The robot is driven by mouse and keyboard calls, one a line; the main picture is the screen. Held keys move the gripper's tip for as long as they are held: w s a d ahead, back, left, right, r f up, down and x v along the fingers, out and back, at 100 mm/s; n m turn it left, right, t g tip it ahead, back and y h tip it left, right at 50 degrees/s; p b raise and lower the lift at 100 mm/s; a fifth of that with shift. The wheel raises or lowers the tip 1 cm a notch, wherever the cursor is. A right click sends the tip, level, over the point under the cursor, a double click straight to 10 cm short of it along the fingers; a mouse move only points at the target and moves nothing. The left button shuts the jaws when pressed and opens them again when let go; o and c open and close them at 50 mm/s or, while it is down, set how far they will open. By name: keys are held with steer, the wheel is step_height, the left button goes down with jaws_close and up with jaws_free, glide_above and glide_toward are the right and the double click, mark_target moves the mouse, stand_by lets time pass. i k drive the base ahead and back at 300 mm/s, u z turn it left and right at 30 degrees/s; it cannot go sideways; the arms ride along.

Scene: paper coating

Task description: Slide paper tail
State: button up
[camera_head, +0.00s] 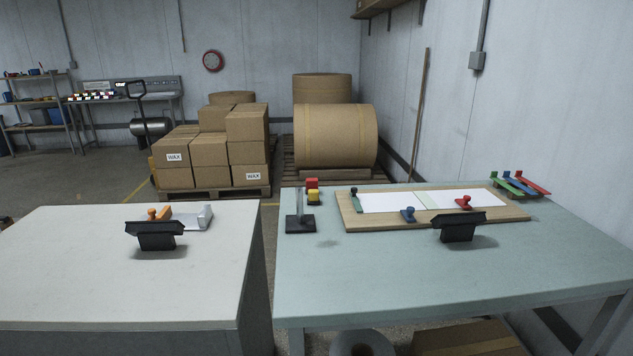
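White paper lies flat on a wooden board (375,221) on the green-topped right table. A dark green bar with a knob (356,200) stands across the paper's left end. A red knobbed piece (465,202) sits on the right part of the paper. A blue knobbed piece (408,215) sits at the board's front edge. My gripper is not in view.
A black stand (458,230) is in front of the board; another (156,237) is on the white left table (80,270). A dark upright fixture (300,224) stands left of the board. Colored tools (520,185) lie behind right. A gap separates the tables. The right table's front is clear.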

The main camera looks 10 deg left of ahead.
mark_target(393, 202)
steer(key=u, duration=0.35)
steer(key=i, duration=1.25)
steer(key=u, duration=0.15)
